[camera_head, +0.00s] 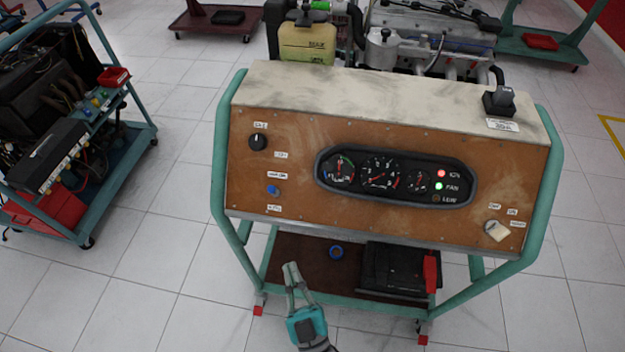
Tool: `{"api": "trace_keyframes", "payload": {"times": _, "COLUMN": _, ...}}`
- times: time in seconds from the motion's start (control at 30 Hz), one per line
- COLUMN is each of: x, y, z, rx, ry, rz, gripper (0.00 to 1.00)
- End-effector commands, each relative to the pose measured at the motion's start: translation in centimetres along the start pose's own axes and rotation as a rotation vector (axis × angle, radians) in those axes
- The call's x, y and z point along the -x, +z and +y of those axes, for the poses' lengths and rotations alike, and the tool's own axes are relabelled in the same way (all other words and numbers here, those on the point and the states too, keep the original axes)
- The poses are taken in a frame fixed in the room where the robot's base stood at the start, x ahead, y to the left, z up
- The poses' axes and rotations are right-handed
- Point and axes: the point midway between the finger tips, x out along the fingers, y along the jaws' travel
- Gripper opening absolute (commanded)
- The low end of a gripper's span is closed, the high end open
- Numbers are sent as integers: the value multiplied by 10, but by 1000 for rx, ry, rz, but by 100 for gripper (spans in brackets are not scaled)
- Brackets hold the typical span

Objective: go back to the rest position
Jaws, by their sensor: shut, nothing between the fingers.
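My gripper (291,268) shows at the bottom centre, in front of the engine trainer's lower shelf and below its control panel (300,190). Its grey fingers point up and are shut with nothing between them. It appears apart from the trainer. The panel is brown with a gauge cluster (395,178), a black knob (257,142) and a blue button (273,190) on the left, and a key switch (496,230) at lower right. A red lamp (441,173) and a green lamp (438,186) are lit.
The trainer's green frame (540,200) surrounds the panel. Another trainer cart (125,170) stands at left. Tiled floor (170,230) is clear between them. A red tray (541,42) is at the back right.

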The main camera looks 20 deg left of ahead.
Motion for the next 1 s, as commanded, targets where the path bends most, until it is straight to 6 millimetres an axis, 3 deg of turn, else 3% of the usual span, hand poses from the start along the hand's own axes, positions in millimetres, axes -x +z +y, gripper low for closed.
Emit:
{"api": "trace_keyframes", "payload": {"times": 0.23, "x": 5, "y": 1, "z": 5, "rx": 3, "ry": 6, "rz": -11, "gripper": 0}}
{"api": "trace_keyframes", "payload": {"times": 0.37, "x": 30, "y": 6, "z": 29, "rx": 12, "ry": 36, "rz": -65, "gripper": 0}}
{"api": "trace_keyframes", "payload": {"times": 0.53, "x": 90, "y": 6, "z": 76, "rx": 19, "ry": 115, "rz": -190, "gripper": 0}}
{"api": "trace_keyframes", "payload": {"times": 0.7, "x": 152, "y": -6, "z": 112, "rx": 8, "ry": 211, "rz": -321, "gripper": 0}}
{"api": "trace_keyframes", "payload": {"times": 1.0, "x": 246, "y": -50, "z": 143, "rx": -44, "ry": 415, "rz": -540, "gripper": 0}}
